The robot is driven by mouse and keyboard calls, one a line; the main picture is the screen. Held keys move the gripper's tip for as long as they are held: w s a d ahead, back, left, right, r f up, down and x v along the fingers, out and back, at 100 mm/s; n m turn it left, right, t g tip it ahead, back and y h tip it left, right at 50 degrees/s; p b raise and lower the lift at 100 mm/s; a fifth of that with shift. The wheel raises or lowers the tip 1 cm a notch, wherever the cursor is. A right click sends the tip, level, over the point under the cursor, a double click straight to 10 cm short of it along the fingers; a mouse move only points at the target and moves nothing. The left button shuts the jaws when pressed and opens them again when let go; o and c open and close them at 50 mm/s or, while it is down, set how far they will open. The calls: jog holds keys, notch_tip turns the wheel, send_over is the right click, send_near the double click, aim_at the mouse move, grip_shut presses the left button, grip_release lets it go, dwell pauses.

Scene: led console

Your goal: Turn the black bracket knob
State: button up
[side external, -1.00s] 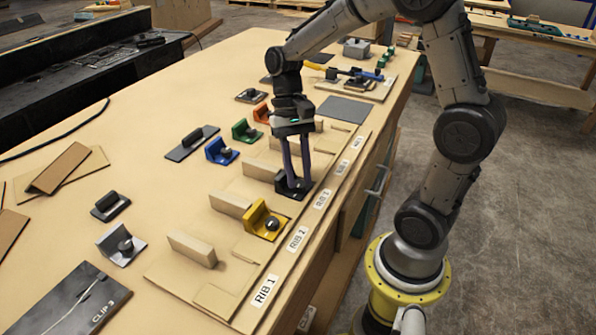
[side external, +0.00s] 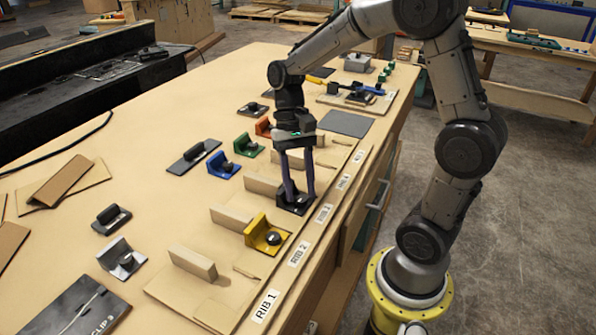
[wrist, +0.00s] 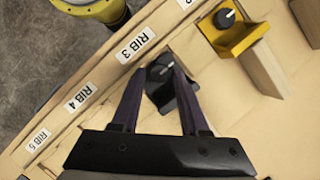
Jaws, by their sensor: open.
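The black bracket (side external: 290,198) sits on the wooden board in the row of labelled ribs, close to the RIB 3 label. My gripper (side external: 303,198) points down over the bracket. Its two long purple-grey fingers are apart, one on each side of the knob in the wrist view (wrist: 153,72). The fingers look open around the knob; I cannot tell whether either one touches it. The fingers partly hide the bracket in the side view.
A yellow bracket (side external: 258,233) with a knob stands nearby toward RIB 2. Wooden blocks (side external: 231,218) stand along the board. Blue (side external: 218,164), green (side external: 245,144) and orange (side external: 263,126) brackets sit farther back. A grey bracket (side external: 121,258) is at the left.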

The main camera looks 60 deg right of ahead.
jog(key=v, duration=1.3)
jog(key=shift+r, duration=0.4)
jog(key=shift+a, duration=0.1)
jog(key=s+a+r+n+t+h, duration=0.2)
jog(key=s+a+r+n+t, duration=0.15)
jog(key=s+a, duration=0.4)
jog(key=n+t+h, duration=0.1)
jog(key=n+t, duration=0.4)
jog(key=n, duration=0.1)
send_near(300, 196)
jog(key=shift+s+a+r, duration=0.35)
jog(key=shift+s+a, duration=0.1)
jog(key=shift+s, duration=0.35)
jog(key=shift+s+a+r, duration=0.35)
jog(key=shift+s+a, duration=0.1)
jog(key=shift+s, duration=0.4)
jog(key=shift+s+a+r, duration=0.4)
jog(key=shift+s, duration=0.4)
